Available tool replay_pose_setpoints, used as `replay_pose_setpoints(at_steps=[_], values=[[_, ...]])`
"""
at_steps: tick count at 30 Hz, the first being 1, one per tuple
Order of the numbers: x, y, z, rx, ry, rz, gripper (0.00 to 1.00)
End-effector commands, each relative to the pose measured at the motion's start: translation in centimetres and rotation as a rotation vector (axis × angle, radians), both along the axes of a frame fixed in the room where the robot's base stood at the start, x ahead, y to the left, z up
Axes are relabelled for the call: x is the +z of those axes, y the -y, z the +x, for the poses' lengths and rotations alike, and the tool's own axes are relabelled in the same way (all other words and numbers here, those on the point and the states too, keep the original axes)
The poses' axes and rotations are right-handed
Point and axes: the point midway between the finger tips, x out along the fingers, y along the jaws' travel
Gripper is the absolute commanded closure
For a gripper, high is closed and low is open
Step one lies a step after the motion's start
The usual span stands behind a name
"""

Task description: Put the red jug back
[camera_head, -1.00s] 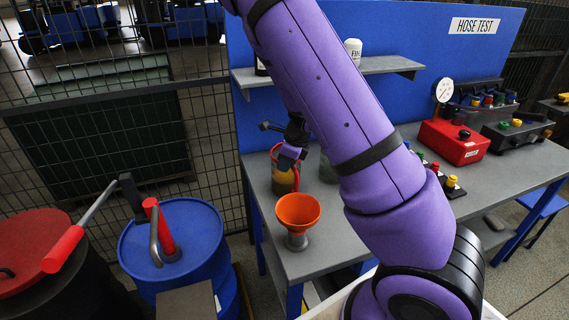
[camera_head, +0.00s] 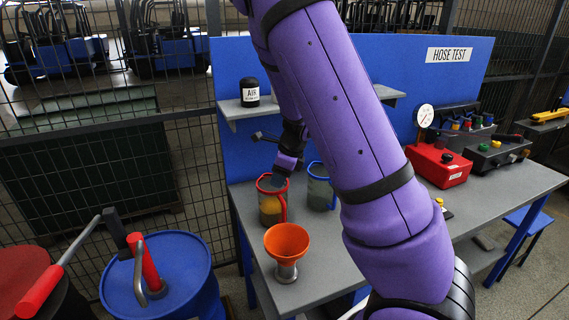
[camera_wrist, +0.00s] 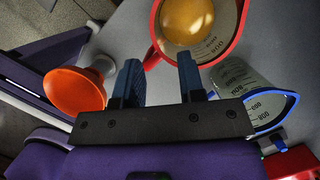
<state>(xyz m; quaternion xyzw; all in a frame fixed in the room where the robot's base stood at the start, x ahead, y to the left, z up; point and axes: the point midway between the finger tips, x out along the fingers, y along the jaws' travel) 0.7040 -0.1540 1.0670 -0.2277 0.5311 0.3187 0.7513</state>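The red jug (camera_head: 269,208), clear with a red rim and handle and yellow-brown liquid inside, stands upright on the grey bench, left of a blue-rimmed jug (camera_head: 318,190). My gripper (camera_head: 283,180) is at its rim, pointing down. In the wrist view the gripper (camera_wrist: 158,80) has its two dark fingers wide apart, just below the red jug (camera_wrist: 212,45) in the picture. A red corner of its rim lies near the gap between the fingertips; I cannot tell whether they touch it. Nothing is gripped.
An orange funnel (camera_head: 287,242) on a grey stand is in front of the red jug; it also shows in the wrist view (camera_wrist: 75,90). A shelf (camera_head: 238,110) holds a black AIR bottle (camera_head: 249,92). A blue drum (camera_head: 180,275) stands left. Red and dark test boxes (camera_head: 437,167) sit right.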

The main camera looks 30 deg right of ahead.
Motion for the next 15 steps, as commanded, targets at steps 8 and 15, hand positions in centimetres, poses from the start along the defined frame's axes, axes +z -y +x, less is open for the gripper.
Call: replay_pose_setpoints(at_steps=[8, 15], values=[[3.8, 0.9, -0.9, 0.002, 0.002, 0.001, 0.64], [5.2, 1.1, -1.4, 0.016, 0.004, 0.005, 0.64]])
